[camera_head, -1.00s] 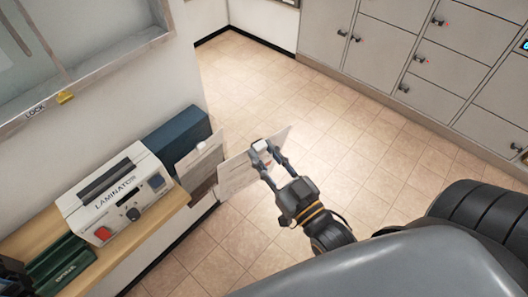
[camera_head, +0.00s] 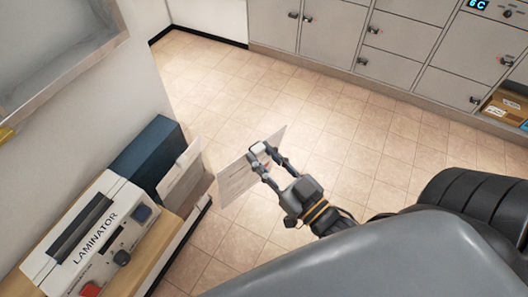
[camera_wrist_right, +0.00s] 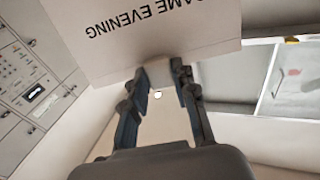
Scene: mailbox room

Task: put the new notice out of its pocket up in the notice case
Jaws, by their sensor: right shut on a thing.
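My right gripper (camera_head: 262,155) is shut on a white paper sheet (camera_head: 238,181), the notice, and holds it out over the floor. In the right wrist view the gripper (camera_wrist_right: 165,78) pinches the edge of the notice (camera_wrist_right: 150,40), whose upside-down print reads "AME EVENING", with the start cut off. The notice case (camera_head: 118,45) is on the wall at the upper left, with only its lower corner in view. A pale panel, perhaps the pocket (camera_head: 181,172), stands at the shelf's end, left of the notice and apart from it. My left gripper is out of view.
A laminator (camera_head: 95,235) and a dark blue box (camera_head: 147,150) stand on the wooden shelf (camera_head: 150,262) along the left wall. Grey lockers (camera_head: 410,55) line the back, one open at the right with a parcel (camera_head: 508,105) inside. The tiled floor between is clear.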

